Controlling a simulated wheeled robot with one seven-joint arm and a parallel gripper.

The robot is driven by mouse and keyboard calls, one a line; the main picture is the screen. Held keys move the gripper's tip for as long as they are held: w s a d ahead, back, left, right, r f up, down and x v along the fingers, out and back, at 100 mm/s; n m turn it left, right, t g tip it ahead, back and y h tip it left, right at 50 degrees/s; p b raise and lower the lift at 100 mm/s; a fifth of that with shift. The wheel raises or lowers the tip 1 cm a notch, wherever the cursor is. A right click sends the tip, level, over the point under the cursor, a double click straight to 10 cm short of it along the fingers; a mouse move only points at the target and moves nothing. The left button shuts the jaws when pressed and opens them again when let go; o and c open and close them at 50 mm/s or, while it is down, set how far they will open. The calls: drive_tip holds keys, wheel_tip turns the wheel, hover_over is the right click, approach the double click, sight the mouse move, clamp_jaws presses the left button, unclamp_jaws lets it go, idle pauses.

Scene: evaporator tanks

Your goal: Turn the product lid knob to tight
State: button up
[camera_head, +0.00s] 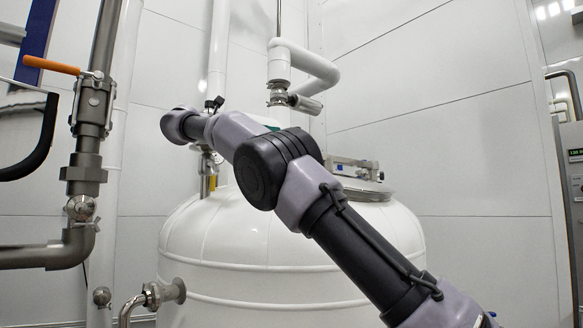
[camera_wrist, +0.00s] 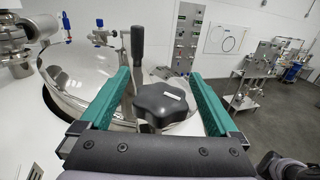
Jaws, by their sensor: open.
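The black lobed product lid knob (camera_wrist: 163,105) with a small white mark on top is in the middle of the wrist view. My gripper (camera_wrist: 163,80) is open, with one green finger to the left of the knob and one to the right. I see gaps between the knob and both fingers. The shiny domed lid (camera_wrist: 82,68) lies behind and left of the knob. In the head view the lid (camera_head: 368,189) shows on top of the white tank (camera_head: 250,245), partly behind my arm. The knob and my gripper's fingers are hidden there.
An upright black handle (camera_wrist: 138,45) stands just behind the knob. A white bent pipe (camera_head: 302,68) hangs above the tank. Steel pipework with an orange-handled valve (camera_head: 52,66) stands on the left. Open floor (camera_wrist: 275,125) lies to the right in the wrist view.

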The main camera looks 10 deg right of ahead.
drive_tip(key=shift+t, duration=0.3)
drive_tip(key=shift+w+a+n+t+y, duration=0.2)
drive_tip(key=shift+n+t+y, duration=0.55)
drive_tip(key=shift+n+t, duration=0.35)
drive_tip(key=shift+w+a+n+t+y, duration=0.15)
drive_tip(key=shift+n+t+y, duration=0.7)
drive_tip(key=shift+t, duration=0.45)
drive_tip(key=n+t+y, duration=0.3)
drive_tip(key=shift+w+a+n+t+y, duration=0.15)
drive_tip(key=shift+w+n+t+y, duration=0.15)
drive_tip(key=shift+t, duration=0.1)
drive_tip(key=shift+w+a+n+t+y, duration=0.15)
drive_tip(key=shift+a+n+y, duration=0.4)
drive_tip(key=shift+n+y, duration=2.1)
drive_tip(key=shift+s+a+n+t+y, duration=0.15)
drive_tip(key=shift+a+n+y, duration=0.35)
drive_tip(key=shift+n+y, duration=2.05)
drive_tip(key=shift+w+a+n+t+y, duration=0.2)
drive_tip(key=shift+a+n+y, duration=0.6)
drive_tip(key=shift+y, duration=3.4)
drive_tip(key=shift+d+n+y, duration=0.2)
drive_tip(key=shift+n+y, duration=0.2)
drive_tip(key=shift+n, duration=0.15)
